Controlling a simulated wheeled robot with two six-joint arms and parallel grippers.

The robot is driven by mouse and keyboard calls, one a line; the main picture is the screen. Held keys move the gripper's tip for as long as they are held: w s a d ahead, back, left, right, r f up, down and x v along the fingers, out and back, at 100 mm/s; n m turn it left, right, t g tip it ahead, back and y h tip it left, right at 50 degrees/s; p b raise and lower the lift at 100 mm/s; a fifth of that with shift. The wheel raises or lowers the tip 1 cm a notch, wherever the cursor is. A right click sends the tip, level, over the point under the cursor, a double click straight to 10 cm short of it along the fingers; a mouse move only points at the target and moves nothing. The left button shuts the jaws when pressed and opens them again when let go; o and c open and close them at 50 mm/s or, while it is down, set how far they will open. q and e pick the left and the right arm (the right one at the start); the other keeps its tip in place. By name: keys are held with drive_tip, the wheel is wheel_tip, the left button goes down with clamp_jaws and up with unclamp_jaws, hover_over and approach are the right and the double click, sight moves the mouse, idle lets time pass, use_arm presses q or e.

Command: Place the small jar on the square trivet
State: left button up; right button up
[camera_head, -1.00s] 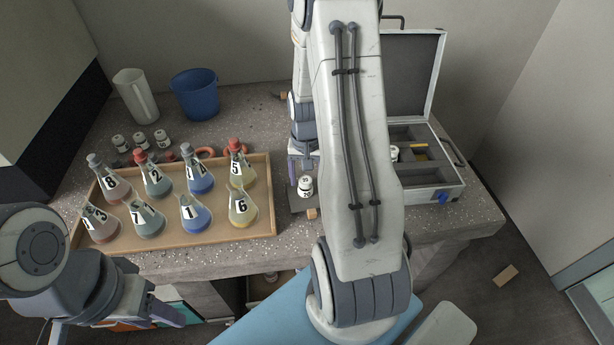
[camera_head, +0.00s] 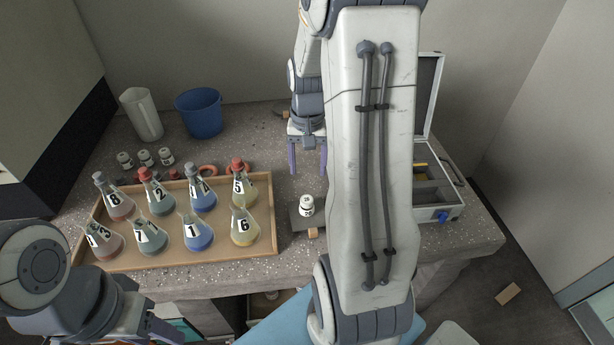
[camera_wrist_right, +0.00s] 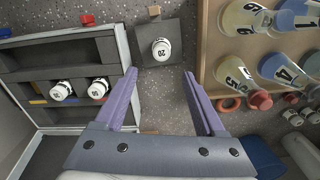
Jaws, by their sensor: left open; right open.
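A small white jar with a black lettered label (camera_head: 306,205) stands upright on the dark grey square trivet (camera_head: 300,223). In the right wrist view the jar (camera_wrist_right: 161,49), marked 20, sits near the middle of the trivet (camera_wrist_right: 180,30). My right gripper (camera_head: 308,168) is open and empty behind the jar, apart from it. In its wrist view the two purple fingers (camera_wrist_right: 159,73) are spread, with the jar beyond their tips. My left gripper (camera_head: 158,332) is low at the bottom left, away from the bench objects, open.
A wooden tray (camera_head: 268,215) of several numbered flasks lies left of the trivet. An open case (camera_wrist_right: 120,50) holding two jars (camera_wrist_right: 80,90) stands on its other side. A wooden block (camera_head: 313,232) touches the trivet's front. A blue bucket (camera_head: 199,113) and pitcher (camera_head: 141,114) stand behind.

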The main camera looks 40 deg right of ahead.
drive_tip(key=s+a+r+n, duration=0.2)
drive_tip(key=a+n, duration=0.2)
drive_tip(key=a, duration=0.6)
drive_tip(key=s+a+r+n, duration=0.1)
drive_tip(key=a+r+n, duration=0.25)
drive_tip(key=a, duration=0.65)
drive_tip(key=s+a+n+y, duration=0.1)
drive_tip(key=s+a+n, duration=0.7)
drive_tip(key=s, duration=0.5)
drive_tip(key=a, duration=0.2)
drive_tip(key=shift+s+a+n, duration=0.2)
drive_tip(key=shift+a+n, duration=0.15)
drive_tip(key=shift+r, duration=0.1)
